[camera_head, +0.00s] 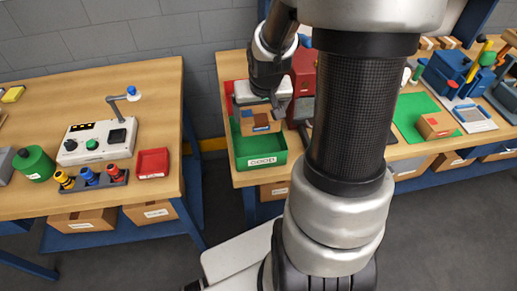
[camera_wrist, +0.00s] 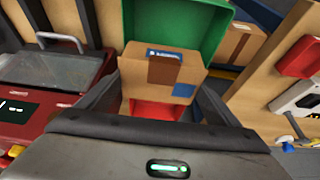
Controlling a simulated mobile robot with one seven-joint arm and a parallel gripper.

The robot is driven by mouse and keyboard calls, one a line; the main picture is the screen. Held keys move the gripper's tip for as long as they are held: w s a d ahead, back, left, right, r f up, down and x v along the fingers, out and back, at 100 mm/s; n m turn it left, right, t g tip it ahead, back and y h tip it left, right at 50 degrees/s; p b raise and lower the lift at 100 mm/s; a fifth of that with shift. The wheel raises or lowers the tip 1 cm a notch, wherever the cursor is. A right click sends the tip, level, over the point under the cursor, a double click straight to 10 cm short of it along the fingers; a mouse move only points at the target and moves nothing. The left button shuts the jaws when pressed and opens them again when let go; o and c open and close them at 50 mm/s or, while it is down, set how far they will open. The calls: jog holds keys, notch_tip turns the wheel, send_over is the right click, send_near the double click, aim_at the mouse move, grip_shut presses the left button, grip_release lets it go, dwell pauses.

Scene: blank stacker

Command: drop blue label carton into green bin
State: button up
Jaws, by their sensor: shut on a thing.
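The blue label carton (camera_head: 260,125) is brown cardboard with a blue patch and a dark brown strip. My gripper (camera_head: 262,106) is shut on it, and in the wrist view the carton (camera_wrist: 138,72) sits between the two fingers. The green bin (camera_head: 262,160) stands at the front left of the middle table. In the head view the carton overlaps the back part of this bin; its exact height is unclear. In the wrist view the green bin (camera_wrist: 214,30) shows beyond the carton, and part of its inside is hidden.
A red bin (camera_head: 228,98) stands behind the green one and shows below the carton in the wrist view (camera_wrist: 152,110). A red machine (camera_wrist: 45,90) is close beside it. Another carton (camera_head: 434,124) lies on a green mat (camera_head: 405,112) to the right.

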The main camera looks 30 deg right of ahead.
jog(key=shift+f+b, duration=0.35)
jog(key=shift+f, duration=0.55)
jog(key=o, duration=1)
jog(key=shift+o, duration=0.2)
jog(key=shift+r, duration=0.1)
jog(key=p+v, duration=1.1)
jog(key=v, duration=0.6)
jog(key=shift+s, duration=0.15)
jog(key=shift+r, duration=0.1)
